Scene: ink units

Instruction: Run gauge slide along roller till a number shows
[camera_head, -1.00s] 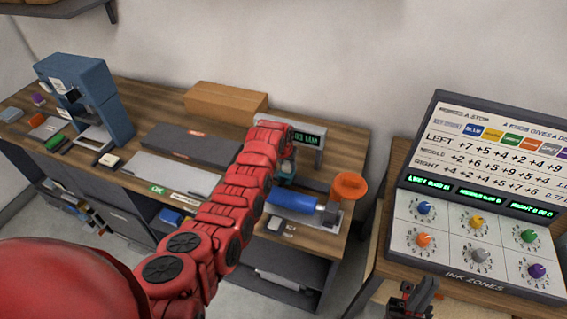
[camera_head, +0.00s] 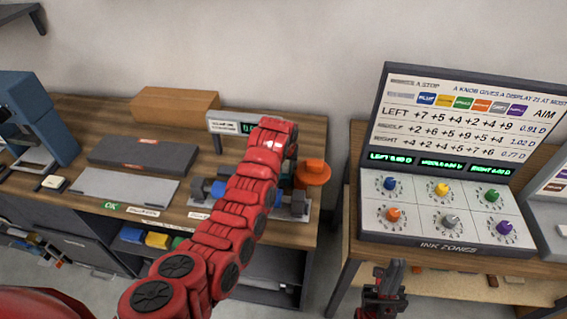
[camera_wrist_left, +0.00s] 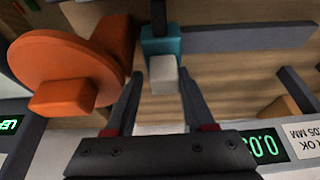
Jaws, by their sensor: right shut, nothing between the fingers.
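The roller (camera_head: 219,188) is blue and lies on the bench between grey end stands; my left arm hides most of it in the head view. The gauge slide, a teal block with a pale grey knob (camera_wrist_left: 162,75), shows in the left wrist view. My left gripper (camera_wrist_left: 160,88) is open, its fingers on either side of the knob; I cannot tell whether they touch it. The gauge display (camera_head: 244,128) is partly covered by my arm; in the left wrist view its green digits (camera_wrist_left: 265,146) are cut off. My right gripper (camera_head: 390,270) is shut and empty.
An orange wheel (camera_head: 312,173) stands at the roller's right end, close to my left gripper. The ink zones console (camera_head: 450,237) with several knobs is on the right table. A cardboard box (camera_head: 175,103) and dark slab (camera_head: 143,154) lie left on the bench.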

